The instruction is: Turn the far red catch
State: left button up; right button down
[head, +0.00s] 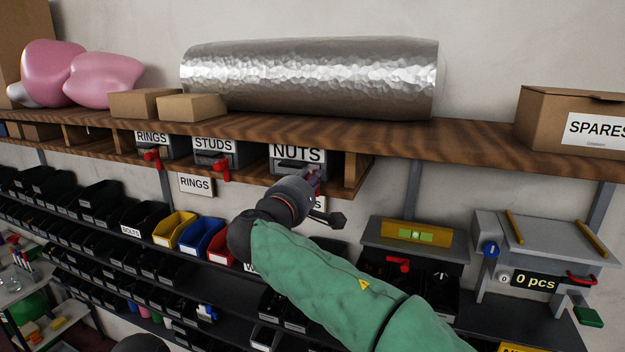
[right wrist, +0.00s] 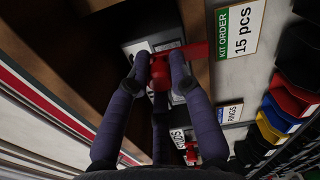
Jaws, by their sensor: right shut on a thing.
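Small drawers marked RINGS (head: 152,138), STUDS (head: 213,145) and NUTS (head: 297,154) hang under the wooden shelf in the head view. Red catches show on the RINGS drawer (head: 152,158) and the STUDS drawer (head: 221,172). My right gripper (head: 313,180) is at the NUTS drawer. In the right wrist view its fingers (right wrist: 160,62) are shut on a red catch (right wrist: 195,51), whose arm sticks out to the right. Another red catch (right wrist: 191,153) shows lower down.
The wooden shelf (head: 470,140) above carries a large silver roll (head: 310,75) and a SPARES box (head: 570,120). Bins, including a yellow one (head: 174,228) and a blue one (head: 202,236), stand below. A scale (head: 540,240) is at the right.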

dwell(0.4)
jog(key=c, duration=1.1)
grip_release()
jog(key=shift+a, duration=0.1)
jog(key=shift+s, duration=0.1)
jog(key=v, duration=1.1)
jog(key=shift+s, duration=0.35)
jog(key=shift+a, duration=0.15)
